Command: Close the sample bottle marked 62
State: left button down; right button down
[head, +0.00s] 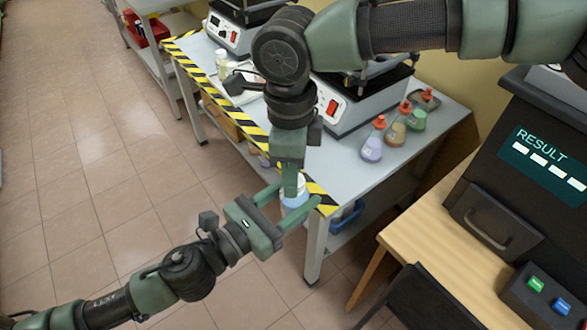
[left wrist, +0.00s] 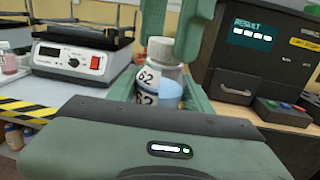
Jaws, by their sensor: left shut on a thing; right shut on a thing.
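The sample bottle (left wrist: 168,97) shows in the left wrist view, with bluish contents and white labels marked 62. It also shows in the head view (head: 297,203), mostly hidden by my grippers, beside the striped corner of the bench. My left gripper (head: 299,195) is shut on the bottle's body, a finger on either side. A white lid (left wrist: 162,48) is at the top of the bottle. My right gripper (head: 290,188) comes down from above and is shut on the lid. The bottle looks upright. I cannot tell how tightly the lid sits.
The grey bench (head: 345,176) has a yellow-black striped edge. Hot plates, one with a red switch (head: 332,108), stand on it. Several red-stoppered flasks (head: 372,146) are at its right. A dark analyser with a RESULT screen (head: 540,160) stands on a wooden table. Open floor is at left.

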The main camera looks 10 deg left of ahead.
jog(key=m, duration=0.4)
jog(key=shift+s, duration=0.15)
jog(key=shift+w+m, duration=0.2)
jog(key=shift+m, duration=0.4)
jog(key=shift+w+d, duration=0.1)
jog(key=c, duration=1)
grip_release()
jog(key=shift+r, duration=0.1)
